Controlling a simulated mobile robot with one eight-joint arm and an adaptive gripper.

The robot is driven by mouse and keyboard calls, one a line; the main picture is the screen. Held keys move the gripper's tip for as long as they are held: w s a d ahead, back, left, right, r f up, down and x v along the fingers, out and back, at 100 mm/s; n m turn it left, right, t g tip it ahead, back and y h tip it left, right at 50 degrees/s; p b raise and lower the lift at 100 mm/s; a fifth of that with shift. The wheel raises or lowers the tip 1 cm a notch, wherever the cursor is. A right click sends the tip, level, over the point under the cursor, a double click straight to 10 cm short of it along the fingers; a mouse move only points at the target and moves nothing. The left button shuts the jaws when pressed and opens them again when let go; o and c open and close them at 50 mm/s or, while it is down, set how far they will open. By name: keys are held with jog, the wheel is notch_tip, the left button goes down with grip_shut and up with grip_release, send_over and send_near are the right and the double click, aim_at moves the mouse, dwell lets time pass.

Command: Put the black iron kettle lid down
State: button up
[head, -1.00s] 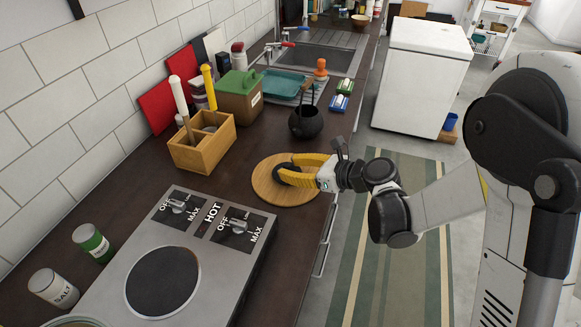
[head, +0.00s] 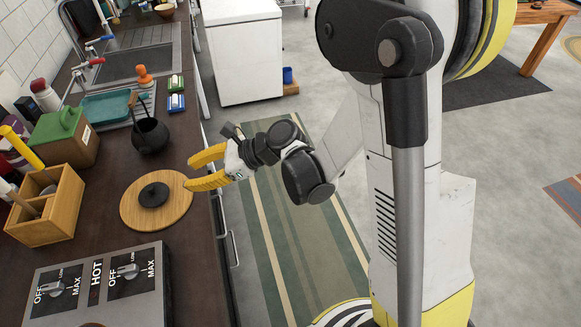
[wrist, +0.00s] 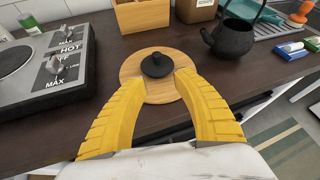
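The black iron kettle lid (head: 154,194) lies on a round wooden board (head: 177,213) on the dark counter. It also shows in the wrist view (wrist: 156,65), flat on the board with its knob up. My gripper (head: 191,172) has yellow fingers and is open and empty. It is just right of the lid, at the board's right edge, apart from the lid. In the wrist view the open fingertips (wrist: 157,77) point toward the lid from either side, with a gap between them. The black kettle (head: 150,135) stands without a lid behind the board.
A wooden utensil box (head: 60,215) stands left of the board. The stove (head: 110,285) is in front. A green-lidded box (head: 65,137), a teal tray (head: 105,106) and sponges (head: 176,92) stand farther back. The floor right of the counter is open.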

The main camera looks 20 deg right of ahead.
jog(key=s+d+r+n+h, duration=0.3)
jog(key=s+d+n+h, duration=0.1)
jog(key=d+n, duration=0.3)
jog(key=s+d+r+n+t+h, duration=0.1)
jog(key=s+d+r+n+h, duration=0.1)
jog(key=s+d+n+h, duration=0.2)
jog(key=s+d+r+n+t+h, duration=0.1)
jog(key=s+d+r+n+h, duration=0.2)
jog(key=s+d+n, duration=0.5)
jog(key=d+n, duration=0.1)
jog(key=d, duration=0.2)
jog(key=shift+d+r+n+h, duration=0.3)
jog(key=shift+d+r+h, duration=0.05)
jog(key=shift+h, duration=0.05)
